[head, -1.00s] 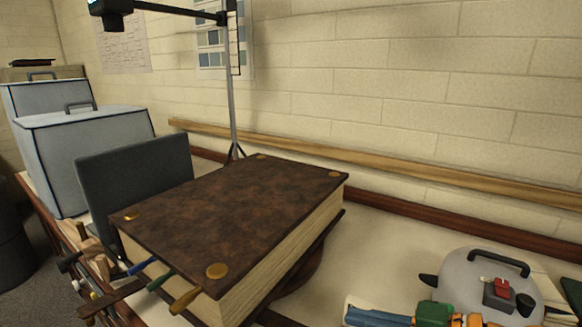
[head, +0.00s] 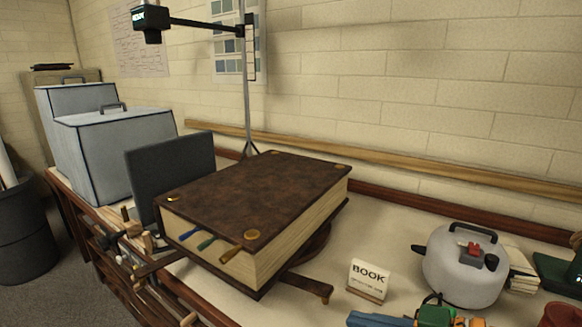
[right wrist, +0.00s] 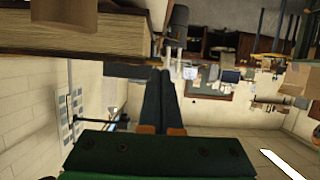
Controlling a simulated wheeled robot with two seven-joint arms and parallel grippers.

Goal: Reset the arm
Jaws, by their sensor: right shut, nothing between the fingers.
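My right gripper (head: 352,319) shows at the bottom edge of the head view, right of centre. Its blue fingers point left, with orange and green parts behind them. In the right wrist view the two dark fingers (right wrist: 164,85) lie together, shut, with nothing held. In the head view the gripper is in front of a small white BOOK card (head: 368,279) and to the right of a large brown book (head: 257,198), apart from the book. The rest of my right arm is mostly cut off. My left gripper is not in view.
The book rests on a dark stand on the pale bench. A grey round pot (head: 465,268) stands right of the card. A dark panel (head: 172,172) and grey boxes (head: 122,150) stand left. Bare bench shows between book and pot.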

